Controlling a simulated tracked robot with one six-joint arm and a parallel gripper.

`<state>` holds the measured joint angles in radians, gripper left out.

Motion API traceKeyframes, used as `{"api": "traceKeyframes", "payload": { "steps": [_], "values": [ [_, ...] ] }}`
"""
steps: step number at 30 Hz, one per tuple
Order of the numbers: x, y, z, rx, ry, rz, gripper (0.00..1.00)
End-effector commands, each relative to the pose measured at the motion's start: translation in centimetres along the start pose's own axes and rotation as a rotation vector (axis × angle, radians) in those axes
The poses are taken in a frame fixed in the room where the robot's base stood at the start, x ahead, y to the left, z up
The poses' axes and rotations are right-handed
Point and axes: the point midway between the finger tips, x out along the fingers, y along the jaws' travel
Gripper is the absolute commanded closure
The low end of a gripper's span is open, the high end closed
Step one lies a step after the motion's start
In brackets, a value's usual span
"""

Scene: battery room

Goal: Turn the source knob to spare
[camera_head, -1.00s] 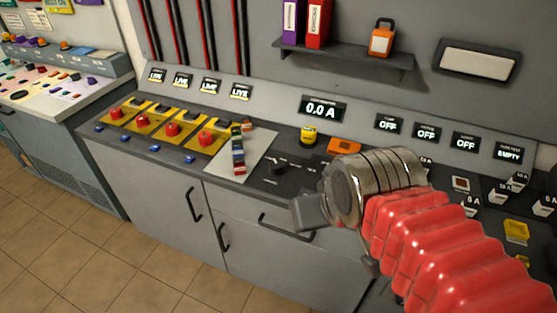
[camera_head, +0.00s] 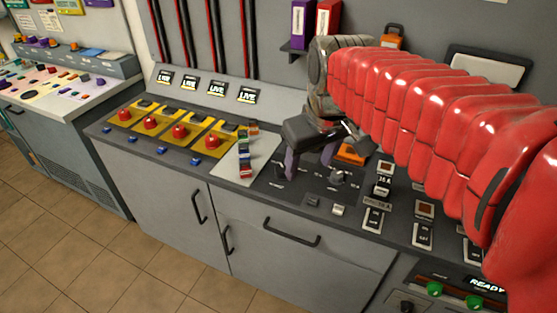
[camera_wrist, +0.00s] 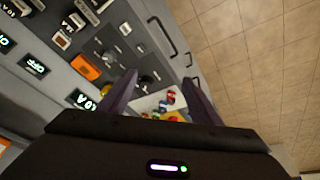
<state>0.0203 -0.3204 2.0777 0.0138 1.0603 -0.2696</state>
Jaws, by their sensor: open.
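Two dark rotary knobs sit on the black panel in the middle of the console. One knob (camera_head: 338,178) is plain to see at the right of the panel. The other, nearer the pale plate, is mostly hidden behind my gripper in the head view; this knob (camera_wrist: 147,80) shows between my fingers in the wrist view. The labels are too small to read, so I cannot tell which is the source knob or its setting. My gripper (camera_head: 308,168) points down over the panel, open and empty, its fingers apart.
A pale plate (camera_head: 262,165) with a stack of coloured pieces lies left of the panel. Red buttons on yellow bases (camera_head: 179,131) stand farther left. An orange object (camera_head: 350,153) lies behind the panel; switches (camera_head: 373,219) are to the right. A drawer handle (camera_head: 291,231) is below.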

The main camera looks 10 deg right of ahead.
Motion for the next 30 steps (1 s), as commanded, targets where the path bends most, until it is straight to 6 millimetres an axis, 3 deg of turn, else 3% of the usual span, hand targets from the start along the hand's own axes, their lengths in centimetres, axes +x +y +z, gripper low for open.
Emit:
{"api": "traceKeyframes", "payload": {
  "steps": [14, 30],
  "values": [
    [3.8, 2.4, -9.3, -0.188, -0.124, -0.049, 0.42],
    [12.3, 4.5, -17.4, -0.398, -0.249, -0.133, 0.42]
  ]
}}
